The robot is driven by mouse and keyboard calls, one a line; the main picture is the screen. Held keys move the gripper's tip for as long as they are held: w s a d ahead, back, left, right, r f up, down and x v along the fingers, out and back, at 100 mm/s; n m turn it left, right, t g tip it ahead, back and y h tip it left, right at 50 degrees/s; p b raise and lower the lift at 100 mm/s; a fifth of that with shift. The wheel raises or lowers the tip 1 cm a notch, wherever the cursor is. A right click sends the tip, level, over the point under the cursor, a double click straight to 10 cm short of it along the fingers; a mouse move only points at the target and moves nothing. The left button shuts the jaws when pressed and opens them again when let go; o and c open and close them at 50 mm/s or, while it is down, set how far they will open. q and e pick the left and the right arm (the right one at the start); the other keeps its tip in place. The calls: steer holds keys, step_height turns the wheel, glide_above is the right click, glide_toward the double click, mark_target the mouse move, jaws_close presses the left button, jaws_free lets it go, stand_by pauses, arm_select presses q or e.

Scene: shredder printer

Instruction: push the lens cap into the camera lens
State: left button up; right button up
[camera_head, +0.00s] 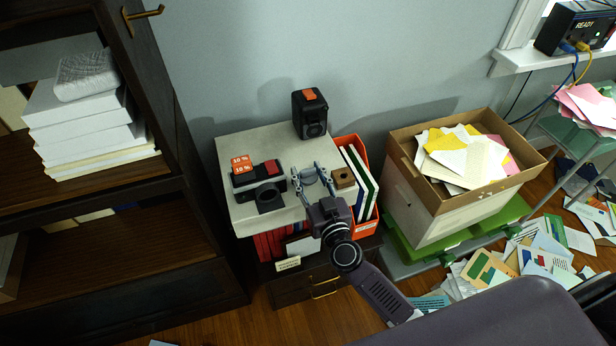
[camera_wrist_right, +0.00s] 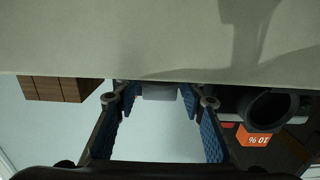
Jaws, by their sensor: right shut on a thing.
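A black camera (camera_head: 257,178) with a red top part sits on the left of the pale cabinet top, its dark lens (camera_head: 269,196) facing the front. In the right wrist view the lens (camera_wrist_right: 268,108) shows as a dark open ring at the right. My right gripper (camera_head: 309,174) is over the cabinet top, just right of this camera and apart from it. In the wrist view, the right gripper (camera_wrist_right: 157,90) has a small grey thing (camera_wrist_right: 159,92) between its fingertips. It seems to be the lens cap, but its shape is mostly hidden. My left gripper is out of view.
A wooden block (camera_head: 343,177) stands close to the right of the gripper. An orange file holder (camera_head: 364,222) adjoins on the right, before a paper-filled box (camera_head: 420,205). A dark bookcase stands left.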

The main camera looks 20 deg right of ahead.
steer(key=shift+r, duration=0.1)
steer(key=o, duration=0.9)
steer(key=shift+o, duration=0.2)
steer(key=shift+f, duration=0.2)
steer(key=shift+f+b, duration=0.1)
steer(key=shift+b, duration=0.4)
steer(key=s, duration=0.8)
steer(key=shift+r, duration=0.25)
